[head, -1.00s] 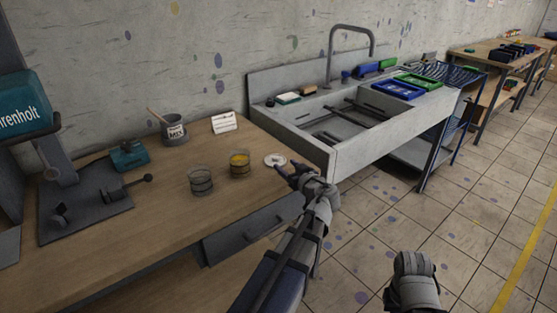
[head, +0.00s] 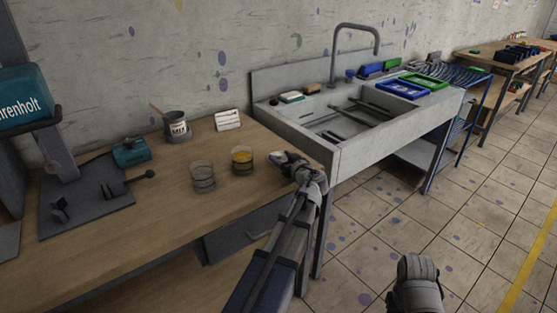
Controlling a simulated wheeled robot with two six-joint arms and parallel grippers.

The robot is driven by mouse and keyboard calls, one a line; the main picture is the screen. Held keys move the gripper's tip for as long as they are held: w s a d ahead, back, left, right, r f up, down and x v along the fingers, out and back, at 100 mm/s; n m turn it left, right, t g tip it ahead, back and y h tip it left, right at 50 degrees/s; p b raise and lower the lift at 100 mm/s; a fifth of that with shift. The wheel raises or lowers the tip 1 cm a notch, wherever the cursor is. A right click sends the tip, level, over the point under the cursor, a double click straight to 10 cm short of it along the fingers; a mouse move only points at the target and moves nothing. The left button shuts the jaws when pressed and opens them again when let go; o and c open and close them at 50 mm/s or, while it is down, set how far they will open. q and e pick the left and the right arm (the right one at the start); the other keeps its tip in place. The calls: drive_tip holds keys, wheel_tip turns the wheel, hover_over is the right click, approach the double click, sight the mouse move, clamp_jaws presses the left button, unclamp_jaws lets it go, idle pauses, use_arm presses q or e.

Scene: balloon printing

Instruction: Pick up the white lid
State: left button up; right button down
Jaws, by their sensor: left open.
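My left gripper (head: 277,158) is open, low over the right end of the wooden workbench (head: 165,222). It covers the spot where the white lid lay on the bench a second ago. The lid is hidden behind the gripper now, and I cannot tell whether it is between the fingers or touching them. A grey part of my right arm shows at the bottom right, but its fingers do not show.
A white card (head: 228,119) and a grey pot (head: 177,127) stand behind. The sink (head: 335,165) adjoins the bench's right end.

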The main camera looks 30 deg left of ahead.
use_arm(q)
clamp_jaws()
idle(0.4)
drive_tip(key=shift+r, duration=0.1)
wheel_tip(320, 180, up, 10)
drive_tip(key=p, duration=1)
drive_tip(key=s+a+r+n+g+y+p, duration=0.2)
drive_tip(key=s+a+r+n+g+p, duration=0.2)
drive_tip(key=s, duration=0.6)
drive_tip(key=a+n+g, duration=0.2)
drive_tip(key=g, duration=0.1)
drive_tip(key=shift+a+g+y, duration=0.2)
drive_tip(key=shift+g+y, duration=0.1)
drive_tip(key=shift+y, duration=0.1)
